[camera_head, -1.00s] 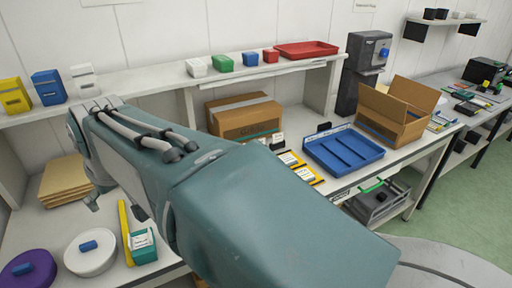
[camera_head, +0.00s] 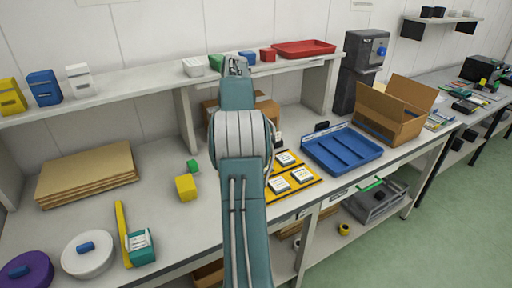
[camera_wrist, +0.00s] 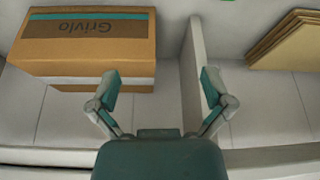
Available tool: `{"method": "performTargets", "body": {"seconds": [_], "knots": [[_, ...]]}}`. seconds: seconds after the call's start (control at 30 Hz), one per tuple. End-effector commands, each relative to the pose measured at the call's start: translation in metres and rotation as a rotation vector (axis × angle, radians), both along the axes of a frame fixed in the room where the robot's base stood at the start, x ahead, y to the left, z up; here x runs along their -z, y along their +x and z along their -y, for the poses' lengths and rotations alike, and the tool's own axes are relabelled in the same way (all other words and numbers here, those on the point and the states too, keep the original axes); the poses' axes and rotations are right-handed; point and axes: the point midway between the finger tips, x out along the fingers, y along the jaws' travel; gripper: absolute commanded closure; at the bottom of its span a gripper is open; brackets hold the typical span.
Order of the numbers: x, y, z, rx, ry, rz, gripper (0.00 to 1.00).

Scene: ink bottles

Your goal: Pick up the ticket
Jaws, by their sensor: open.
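White printed cards (camera_head: 280,184) lie on a yellow board (camera_head: 309,182) on the bench, right of my arm in the head view. I cannot tell which of them, if any, is the ticket. My gripper (camera_wrist: 158,85) is open and empty in the wrist view, its two fingers wide apart. In the head view its end (camera_head: 236,66) shows small, in front of the upper shelf. No card shows in the wrist view.
A cardboard box (camera_wrist: 85,45) and stacked brown sheets (camera_wrist: 290,40) show in the wrist view. In the head view a blue tray (camera_head: 342,150) and an open carton (camera_head: 395,110) stand right of the board. Small yellow (camera_head: 186,187) and green (camera_head: 193,166) blocks lie left of my arm.

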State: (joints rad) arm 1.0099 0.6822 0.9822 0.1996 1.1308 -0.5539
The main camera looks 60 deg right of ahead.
Motion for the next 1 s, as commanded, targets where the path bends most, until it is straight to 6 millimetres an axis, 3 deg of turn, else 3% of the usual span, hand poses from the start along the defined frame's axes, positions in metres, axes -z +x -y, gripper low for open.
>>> {"method": "performTargets", "body": {"seconds": [0.03, 0.1, 0.2, 0.3, 0.43, 0.7, 0.87, 1.0], "knots": [[0.017, -0.016, 0.027, 0.025, 0.006, -0.002, 0.00], [0.034, -0.037, 0.056, 0.047, 0.007, -0.002, 0.00], [0.053, -0.061, 0.086, 0.069, 0.006, -0.001, 0.00], [0.064, -0.076, 0.101, 0.081, 0.007, 0.001, 0.00], [0.073, -0.080, 0.107, 0.084, 0.006, 0.001, 0.00], [0.112, -0.067, 0.116, 0.083, 0.007, 0.000, 0.00], [0.124, -0.064, 0.119, 0.083, 0.007, 0.000, 0.00], [0.144, -0.061, 0.122, 0.083, 0.009, 0.000, 0.00]]}}
